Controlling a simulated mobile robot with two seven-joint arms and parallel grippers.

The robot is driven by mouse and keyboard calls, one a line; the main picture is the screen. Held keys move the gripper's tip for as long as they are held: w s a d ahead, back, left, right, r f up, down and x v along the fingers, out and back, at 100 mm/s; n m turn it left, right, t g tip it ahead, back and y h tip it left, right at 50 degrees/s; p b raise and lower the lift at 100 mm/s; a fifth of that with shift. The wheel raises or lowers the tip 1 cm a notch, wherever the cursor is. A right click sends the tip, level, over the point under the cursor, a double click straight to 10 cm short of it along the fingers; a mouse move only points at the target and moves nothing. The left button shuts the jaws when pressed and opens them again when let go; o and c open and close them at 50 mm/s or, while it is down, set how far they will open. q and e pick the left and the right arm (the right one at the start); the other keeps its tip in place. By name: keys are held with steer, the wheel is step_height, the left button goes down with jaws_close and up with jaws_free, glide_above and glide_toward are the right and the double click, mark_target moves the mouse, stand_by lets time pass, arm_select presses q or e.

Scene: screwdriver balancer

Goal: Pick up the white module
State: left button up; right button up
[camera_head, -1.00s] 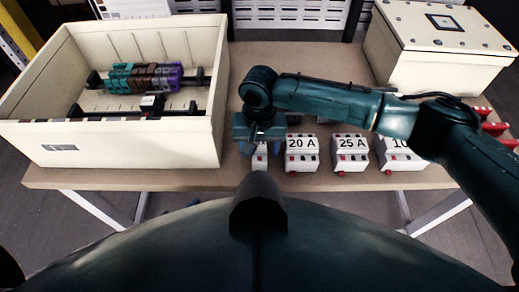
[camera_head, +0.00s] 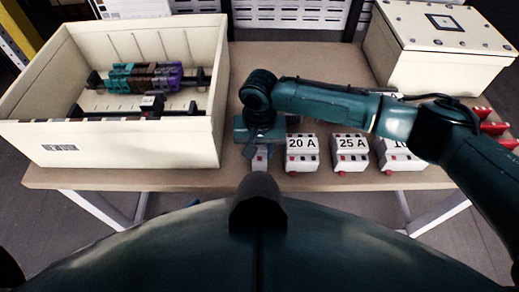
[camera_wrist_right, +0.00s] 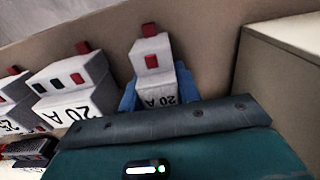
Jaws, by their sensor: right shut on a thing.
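A narrow white module (camera_head: 260,159) with a red switch stands on the table just right of the large cream box. In the right wrist view the same module (camera_wrist_right: 152,62) shows a 20 A label and sits between blue fingers. My right gripper (camera_wrist_right: 160,90) is shut on it. In the head view my right gripper (camera_head: 259,147) is over the module and hides its upper part. I cannot tell if the module is clear of the table. My left gripper is not in view.
Wider white modules marked 20 A (camera_head: 302,153) and 25 A (camera_head: 350,152) stand in a row to the right. The open cream box (camera_head: 120,145) on the left holds rails with coloured modules (camera_head: 146,78). A closed cream box (camera_head: 440,50) stands at the back right.

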step_height(320, 180, up, 10)
steer(key=shift+r, duration=0.1)
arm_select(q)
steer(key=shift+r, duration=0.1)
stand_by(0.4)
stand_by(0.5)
